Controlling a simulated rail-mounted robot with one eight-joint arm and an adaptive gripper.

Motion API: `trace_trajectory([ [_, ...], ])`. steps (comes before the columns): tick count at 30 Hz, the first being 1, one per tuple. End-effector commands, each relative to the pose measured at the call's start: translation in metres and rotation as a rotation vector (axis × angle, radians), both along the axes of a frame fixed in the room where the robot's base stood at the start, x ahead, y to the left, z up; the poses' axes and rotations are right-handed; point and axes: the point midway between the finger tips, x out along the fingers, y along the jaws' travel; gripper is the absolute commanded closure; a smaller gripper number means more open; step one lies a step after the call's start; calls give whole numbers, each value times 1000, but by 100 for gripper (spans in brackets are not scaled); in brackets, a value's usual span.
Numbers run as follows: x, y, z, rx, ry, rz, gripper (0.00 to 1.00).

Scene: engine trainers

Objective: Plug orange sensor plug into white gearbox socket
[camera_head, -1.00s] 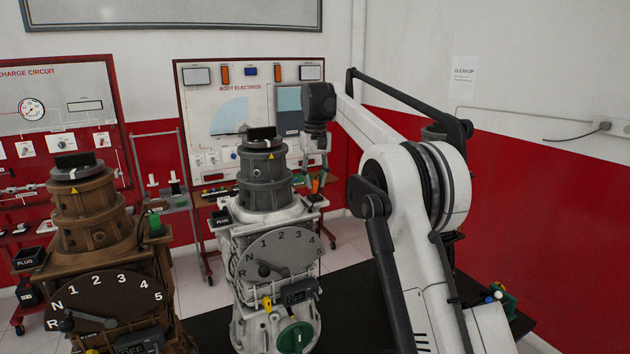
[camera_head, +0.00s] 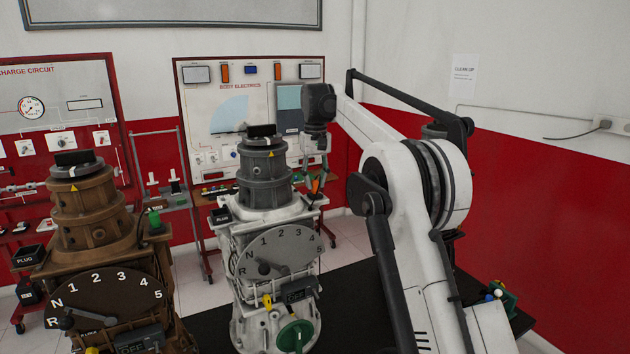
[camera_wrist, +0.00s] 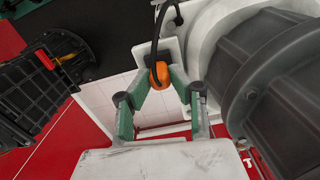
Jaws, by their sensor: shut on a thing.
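The orange sensor plug (camera_wrist: 159,75) is between the green fingertips of my gripper (camera_wrist: 161,78) in the wrist view, and a black cable runs up from it. My gripper is shut on the plug. Behind the plug is a white ledge (camera_wrist: 172,52) of the white gearbox; the socket opening is hidden, so I cannot tell whether the plug touches it. In the head view my gripper (camera_head: 316,184) hangs over the right shoulder of the white gearbox (camera_head: 240,270), whose upper housing (camera_head: 264,185) is grey. The plug is only a small orange patch there.
A brown gearbox (camera_head: 92,215) stands to the left, with a green plug (camera_head: 155,220) on its right ledge. Training boards (camera_head: 240,105) stand behind. The grey housing is close beside my gripper in the wrist view. A dark mat (camera_head: 350,300) lies around the white gearbox.

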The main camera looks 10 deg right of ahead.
Motion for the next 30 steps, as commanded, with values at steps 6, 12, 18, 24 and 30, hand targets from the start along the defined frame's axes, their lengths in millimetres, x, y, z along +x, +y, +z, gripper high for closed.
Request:
trace_trajectory([
  [6,0,0,-3,0,0,0,77],
  [12,0,0,-3,0,0,0,58],
  [18,0,0,-2,0,0,0,58],
  [24,0,0,12,0,0,0,58],
  [30,0,-1,40,0,0,0,58],
])
